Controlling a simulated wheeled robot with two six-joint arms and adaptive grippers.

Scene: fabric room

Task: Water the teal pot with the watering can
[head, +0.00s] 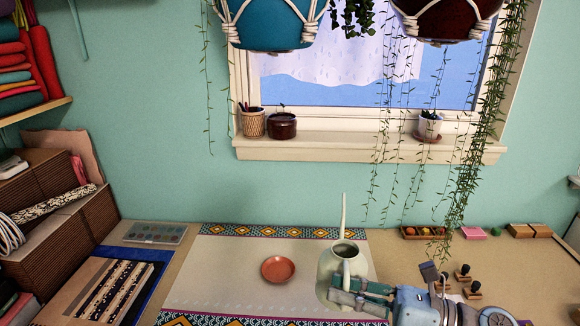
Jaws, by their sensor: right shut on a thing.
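The teal pot (268,28) hangs in white rope at the top, in front of the window, with its upper part cut off by the picture edge. Thin vines trail near it. The pale green watering can (334,264) is upright at the table, its long spout pointing up and away. My right gripper (346,288) comes in from the lower right and is shut on the can's near side, at its handle. I cannot tell whether the can's base touches the table. My left gripper is not in view.
A dark red pot (446,22) hangs at the upper right, with long vines. The windowsill (350,146) holds small pots. An orange saucer (278,269) lies on the patterned runner (215,275).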

